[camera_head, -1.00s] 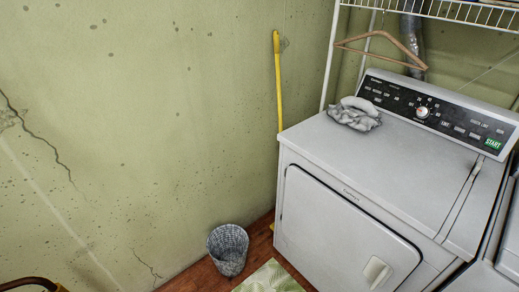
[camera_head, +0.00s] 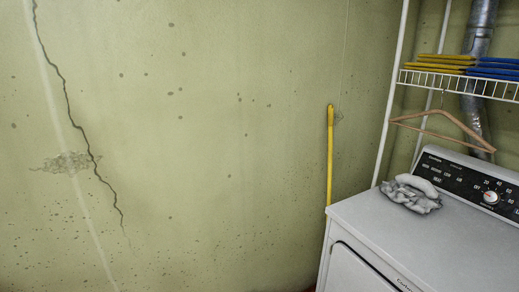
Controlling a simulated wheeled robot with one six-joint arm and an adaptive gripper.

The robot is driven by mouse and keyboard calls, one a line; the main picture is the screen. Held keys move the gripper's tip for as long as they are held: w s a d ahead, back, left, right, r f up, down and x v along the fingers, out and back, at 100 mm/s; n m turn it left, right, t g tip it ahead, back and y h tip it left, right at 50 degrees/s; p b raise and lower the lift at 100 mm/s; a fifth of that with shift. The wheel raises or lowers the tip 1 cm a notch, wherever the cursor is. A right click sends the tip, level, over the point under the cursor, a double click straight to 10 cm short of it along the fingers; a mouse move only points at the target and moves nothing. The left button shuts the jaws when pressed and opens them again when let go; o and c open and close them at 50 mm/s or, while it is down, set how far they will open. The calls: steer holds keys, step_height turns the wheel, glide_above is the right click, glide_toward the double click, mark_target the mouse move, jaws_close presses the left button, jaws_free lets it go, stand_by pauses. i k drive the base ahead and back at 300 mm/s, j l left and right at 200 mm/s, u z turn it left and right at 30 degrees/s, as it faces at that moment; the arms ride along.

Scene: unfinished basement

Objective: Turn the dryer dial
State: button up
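The white dryer (camera_head: 432,247) stands at the lower right, cut off by the right and bottom edges. Its black control panel (camera_head: 455,178) rises at the back of the top. The dial (camera_head: 491,197) is a round light knob on that panel, close to the right edge of the view, with printed numbers around it. My gripper is not in view, so its state is hidden. Nothing is seen touching the dial.
A crumpled grey cloth (camera_head: 412,196) lies on the dryer top. A wooden hanger (camera_head: 440,128) hangs from a white wire shelf (camera_head: 460,84) holding yellow and blue folded items. A yellow pole (camera_head: 330,155) leans by the cracked green wall (camera_head: 200,150).

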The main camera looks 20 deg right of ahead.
mark_target(491, 197)
steer(key=z, duration=1.5)
